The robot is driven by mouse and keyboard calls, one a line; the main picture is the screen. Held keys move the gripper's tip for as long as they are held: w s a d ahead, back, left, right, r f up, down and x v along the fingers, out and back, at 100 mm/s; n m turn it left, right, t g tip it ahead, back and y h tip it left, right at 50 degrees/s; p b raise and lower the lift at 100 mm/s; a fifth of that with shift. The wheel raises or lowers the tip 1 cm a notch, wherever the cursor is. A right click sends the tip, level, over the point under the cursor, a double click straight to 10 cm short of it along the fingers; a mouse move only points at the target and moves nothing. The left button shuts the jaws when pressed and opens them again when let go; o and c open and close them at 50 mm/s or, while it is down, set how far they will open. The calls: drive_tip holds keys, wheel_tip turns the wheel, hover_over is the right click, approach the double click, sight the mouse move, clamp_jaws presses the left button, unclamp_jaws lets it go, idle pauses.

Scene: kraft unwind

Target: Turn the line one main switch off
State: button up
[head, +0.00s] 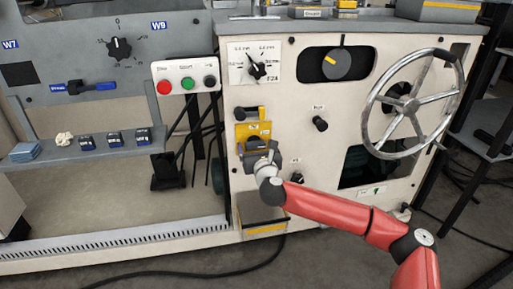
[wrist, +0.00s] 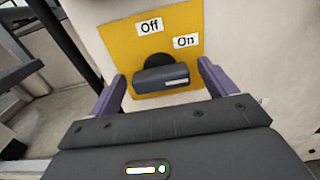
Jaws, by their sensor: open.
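The main switch is a dark rotary knob (wrist: 160,79) on a yellow plate (wrist: 125,43) with an "Off" label at the top and an "On" label at upper right. The knob's bar lies nearly level, with its white mark at the right end, on the side of "On". My gripper (wrist: 161,72) is open, with one purple finger on each side of the knob. I cannot tell whether the fingers touch it. In the head view, my gripper (head: 260,152) is in front of the lower part of the yellow plate (head: 244,131) and partly hides the knob.
A black handle (head: 250,113) sits just above the yellow plate. A dial (head: 257,70), a black knob (head: 320,123) and a large handwheel (head: 410,100) are on the same panel. A push-button box (head: 187,83) is to the left. A small tray (head: 262,221) sticks out below.

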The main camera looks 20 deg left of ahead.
drive_tip(key=c, duration=1)
drive_tip(key=n, duration=0.4)
drive_tip(key=n+b, duration=0.1)
drive_tip(key=n, duration=0.3)
drive_tip(key=shift+s+a+n+b, duration=0.15)
drive_tip(key=shift+n+b, duration=0.15)
drive_tip(key=shift+b, duration=0.1)
drive_tip(key=n+b, duration=0.2)
drive_tip(key=n, duration=0.2)
drive_tip(key=shift+a+f, duration=0.1)
drive_tip(key=shift+f, duration=0.1)
drive_tip(key=n+b, duration=0.3)
drive_tip(key=n, duration=0.2)
drive_tip(key=shift+f, duration=0.1)
drive_tip(key=shift+n, duration=0.3)
drive_tip(key=o, duration=1)
